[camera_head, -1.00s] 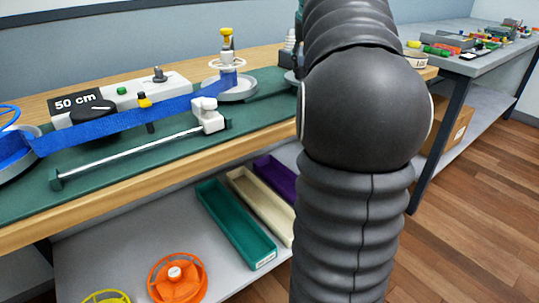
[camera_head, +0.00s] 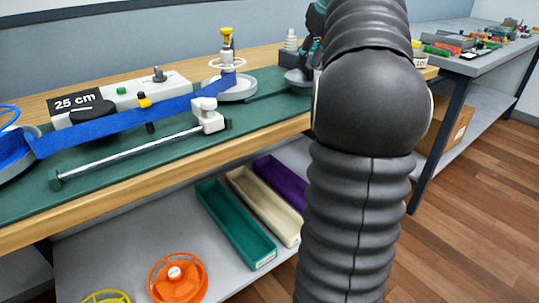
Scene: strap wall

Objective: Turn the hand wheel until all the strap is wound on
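The blue strap (camera_head: 120,120) runs taut from a blue spool (camera_head: 12,150) at the left edge to a spool on a grey round base (camera_head: 238,92). Above that base are a pale ring-shaped wheel (camera_head: 228,64) and a yellow-topped post (camera_head: 226,38). I cannot tell for sure which wheel is the hand wheel. The display (camera_head: 75,101) reads 25 cm. A dark part at my arm's end, likely my gripper (camera_head: 312,50), shows at the bench's back right, above a second grey disc (camera_head: 299,78). My arm hides most of it, so its fingers and any hold are unclear.
A metal rod with a white block (camera_head: 207,115) lies along the green mat's front. The shelf below holds teal (camera_head: 236,222), cream and purple trays and an orange wheel (camera_head: 177,278). A second bench (camera_head: 470,62) stands at the right.

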